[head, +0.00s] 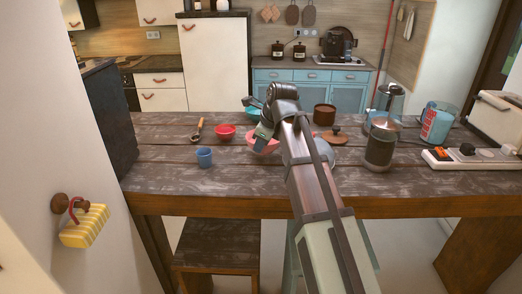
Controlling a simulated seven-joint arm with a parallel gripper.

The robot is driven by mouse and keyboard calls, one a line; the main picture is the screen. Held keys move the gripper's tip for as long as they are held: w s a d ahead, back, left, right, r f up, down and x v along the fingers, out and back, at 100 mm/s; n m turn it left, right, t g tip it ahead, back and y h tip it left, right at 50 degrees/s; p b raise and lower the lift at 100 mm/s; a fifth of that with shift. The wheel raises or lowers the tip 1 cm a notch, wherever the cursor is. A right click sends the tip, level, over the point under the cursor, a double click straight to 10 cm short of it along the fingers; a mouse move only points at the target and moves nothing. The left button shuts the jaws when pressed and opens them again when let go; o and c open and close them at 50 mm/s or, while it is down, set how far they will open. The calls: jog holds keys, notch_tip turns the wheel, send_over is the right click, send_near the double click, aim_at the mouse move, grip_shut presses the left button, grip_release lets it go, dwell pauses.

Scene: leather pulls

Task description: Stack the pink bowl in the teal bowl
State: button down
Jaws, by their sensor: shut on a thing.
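The pink bowl (270,147) shows at my gripper (260,139), partly hidden behind the fingers and wrist. My gripper is shut on it; I cannot tell whether the bowl is touching the table. The teal bowl (251,111) is farther back on the table, just behind my gripper, with its right part hidden by my arm.
A red bowl (226,131) is left of the pink bowl, with a wooden scoop (197,130) beyond it. A blue cup (204,158) stands nearer the front. Right of my arm are a brown pot (324,115), a wooden lid (334,137) and a glass jar (381,145). The table's (160,180) front left is clear.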

notch_tip(320, 180, up, 6)
jog(key=shift+f, duration=0.25)
jog(key=shift+w+d+r, duration=0.1)
jog(key=shift+d+r, duration=0.1)
jog(key=shift+r, duration=0.3)
jog(key=shift+w+f, duration=0.15)
jog(key=shift+w, duration=0.15)
jog(key=w+a+r, duration=0.2)
jog(key=w, duration=1.2)
jog(key=w+a+r, duration=0.1)
jog(key=w+r, duration=0.1)
jog(key=w, duration=1.2)
jog(key=shift+f, duration=4.7)
jog(key=shift+f, duration=0.1)
jog(key=c, duration=1.1)
grip_release()
